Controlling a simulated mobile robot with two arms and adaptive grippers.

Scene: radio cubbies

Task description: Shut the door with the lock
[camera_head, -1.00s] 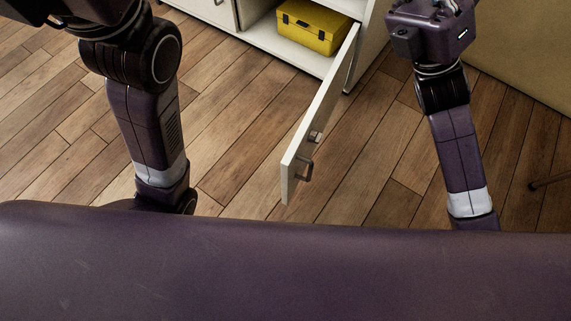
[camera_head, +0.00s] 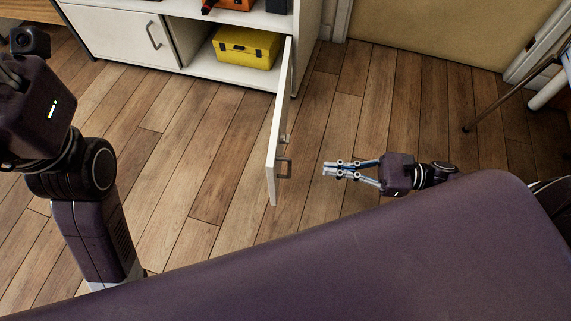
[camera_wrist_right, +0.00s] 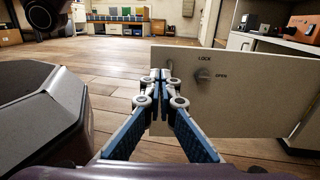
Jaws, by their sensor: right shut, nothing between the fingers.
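The white door (camera_head: 279,120) stands swung open from the low cabinet, seen nearly edge-on in the head view. A metal handle (camera_head: 284,168) is on its right-hand face. In the right wrist view the door's face (camera_wrist_right: 240,105) fills the right side, with a round lock knob (camera_wrist_right: 203,75) between the words LOCK and OPEN. My right gripper (camera_head: 327,169) is shut and empty, to the right of the door and apart from it in the head view. It also shows in the right wrist view (camera_wrist_right: 160,76), in front of the door's edge. My left arm shows at the left; its fingers are out of view.
The white cabinet (camera_head: 186,64) holds a yellow case (camera_head: 247,48) in the open compartment, beside a closed door (camera_head: 125,38) at left. An orange item stands on the shelf above. Wooden floor (camera_head: 175,140) is clear around the door. A thin-legged stand (camera_head: 490,110) is at right.

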